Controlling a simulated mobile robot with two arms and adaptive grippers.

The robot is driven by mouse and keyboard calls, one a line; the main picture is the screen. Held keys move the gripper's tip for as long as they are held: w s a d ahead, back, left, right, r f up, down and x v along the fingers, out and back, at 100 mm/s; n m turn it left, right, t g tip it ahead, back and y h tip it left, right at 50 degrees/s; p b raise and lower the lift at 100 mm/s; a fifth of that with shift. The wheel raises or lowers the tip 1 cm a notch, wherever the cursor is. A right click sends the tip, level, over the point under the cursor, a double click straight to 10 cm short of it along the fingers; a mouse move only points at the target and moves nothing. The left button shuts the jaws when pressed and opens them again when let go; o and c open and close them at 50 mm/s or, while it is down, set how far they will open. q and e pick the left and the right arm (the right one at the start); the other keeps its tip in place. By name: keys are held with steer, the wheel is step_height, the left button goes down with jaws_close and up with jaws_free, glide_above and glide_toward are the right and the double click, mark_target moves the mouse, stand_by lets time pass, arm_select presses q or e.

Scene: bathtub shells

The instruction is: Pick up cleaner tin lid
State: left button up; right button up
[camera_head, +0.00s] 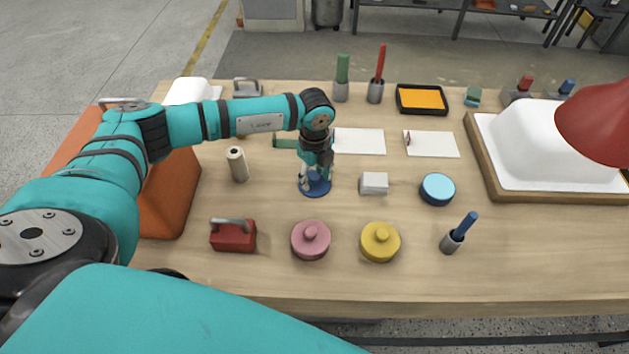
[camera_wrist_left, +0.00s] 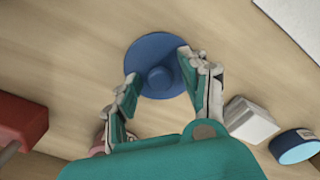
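A dark blue round lid with a central knob (camera_head: 314,188) lies flat on the wooden table; it also shows in the left wrist view (camera_wrist_left: 150,52). My left gripper (camera_head: 316,178) points down over it and hides part of it. In the left wrist view the gripper's fingers (camera_wrist_left: 158,82) are spread apart, one on either side of the knob, with nothing between them held. I cannot tell how high the fingertips are above the lid. A light blue round tin (camera_head: 437,189) stands to the right. My right gripper is not in view.
A small white box (camera_head: 374,184) stands just right of the lid. A pink knobbed lid (camera_head: 310,240) and a yellow one (camera_head: 380,242) lie nearer the front. A red block with a handle (camera_head: 233,235) is front left; a beige cylinder (camera_head: 237,164) stands left.

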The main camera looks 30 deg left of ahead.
arm_select(q)
jaws_close()
steer(key=shift+r, duration=0.1)
